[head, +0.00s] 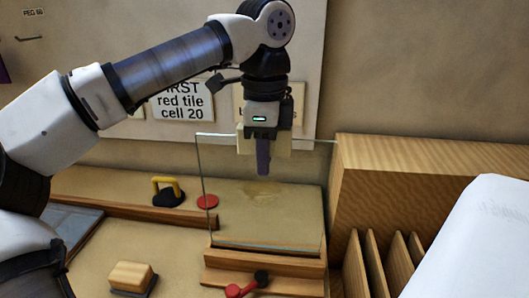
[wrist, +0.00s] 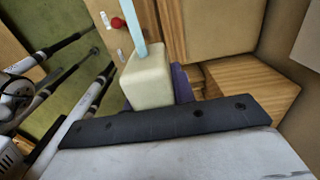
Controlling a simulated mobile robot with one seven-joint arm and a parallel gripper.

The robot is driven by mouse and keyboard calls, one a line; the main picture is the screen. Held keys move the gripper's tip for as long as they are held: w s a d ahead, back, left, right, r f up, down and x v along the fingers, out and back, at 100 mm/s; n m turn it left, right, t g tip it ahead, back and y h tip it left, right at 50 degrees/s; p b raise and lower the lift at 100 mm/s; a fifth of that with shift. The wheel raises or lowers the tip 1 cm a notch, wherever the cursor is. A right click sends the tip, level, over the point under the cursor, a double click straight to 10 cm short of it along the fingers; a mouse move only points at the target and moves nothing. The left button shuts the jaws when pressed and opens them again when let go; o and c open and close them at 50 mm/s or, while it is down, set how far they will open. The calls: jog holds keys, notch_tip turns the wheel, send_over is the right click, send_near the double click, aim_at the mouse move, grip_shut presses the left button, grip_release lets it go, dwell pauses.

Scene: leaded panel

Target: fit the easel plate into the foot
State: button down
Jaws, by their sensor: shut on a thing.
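The easel plate (head: 228,185) is a clear glass sheet, upright, its edges showing as thin pale-green lines. My gripper (head: 263,150) is shut on its top edge, with cream and purple finger parts over the glass. In the wrist view the plate shows as a pale blue strip (wrist: 140,28) running out from the cream finger block (wrist: 150,78). The foot (head: 262,261) is a stepped wooden block below. The plate's lower edge shows at the foot's upper part; I cannot tell whether it sits in a groove or just above or behind it.
A tall wooden box (head: 430,160) stands close to the plate's right side, with upright wooden slats (head: 376,262) in front. A red-and-black tool (head: 246,285) lies before the foot. A yellow-handled black item (head: 168,191) and a red disc (head: 207,201) lie left.

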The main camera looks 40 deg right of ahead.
notch_tip(320, 180, down, 6)
jog(key=b, duration=0.4)
dwell(3.0)
jog(key=c, duration=1.1)
grip_release()
notch_tip(320, 180, up, 13)
jog(key=p, duration=0.3)
jog(key=shift+f, duration=0.2)
jog(key=shift+r+p, duration=0.6)
jog(key=shift+p, duration=0.05)
jog(key=shift+s+f, duration=0.1)
